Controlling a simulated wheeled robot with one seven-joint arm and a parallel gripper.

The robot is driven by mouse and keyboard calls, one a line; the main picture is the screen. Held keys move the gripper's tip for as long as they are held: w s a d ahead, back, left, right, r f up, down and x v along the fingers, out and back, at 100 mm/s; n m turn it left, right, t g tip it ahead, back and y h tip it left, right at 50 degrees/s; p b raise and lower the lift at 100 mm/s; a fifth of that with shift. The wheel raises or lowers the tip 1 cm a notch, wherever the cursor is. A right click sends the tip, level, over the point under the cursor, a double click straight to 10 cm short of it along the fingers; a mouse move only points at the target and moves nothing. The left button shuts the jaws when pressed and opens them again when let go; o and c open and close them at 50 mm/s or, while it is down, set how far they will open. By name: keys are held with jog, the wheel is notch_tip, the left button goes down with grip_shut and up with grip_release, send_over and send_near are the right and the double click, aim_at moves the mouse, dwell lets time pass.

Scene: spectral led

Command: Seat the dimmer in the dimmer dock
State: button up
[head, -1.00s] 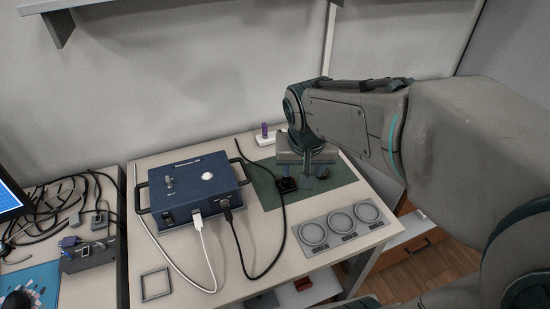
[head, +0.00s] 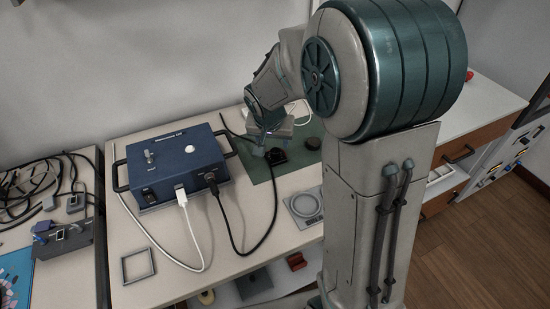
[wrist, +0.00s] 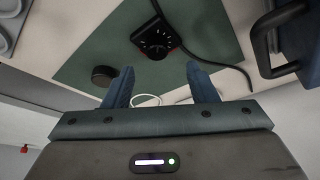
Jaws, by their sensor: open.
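A round dark puck (head: 312,143), which looks like the dimmer, lies on the green mat; it also shows in the wrist view (wrist: 103,75). Beside it on the mat is a black square unit (head: 277,156) with a cable, perhaps the dimmer dock. In the wrist view its face shows pale marks (wrist: 155,40). No label confirms either. My gripper (wrist: 160,68) is open and empty, its blue fingers apart above the mat. In the head view my gripper (head: 264,146) is just behind and left of the black unit, apart from the puck.
A blue box (head: 170,165) with handles stands left of the mat (head: 262,168), with a white cable and a black cable at its front. A thin square frame (head: 138,265) lies at the table's front left. A grey tray with round recesses (head: 303,205) is partly hidden by my arm.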

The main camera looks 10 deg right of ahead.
aim_at(275, 151)
jog(key=shift+s+x, duration=0.1)
jog(key=shift+x, duration=1.25)
jog(key=shift+s+x, duration=0.15)
jog(key=shift+x, duration=1.25)
jog(key=shift+d, duration=0.1)
grip_shut()
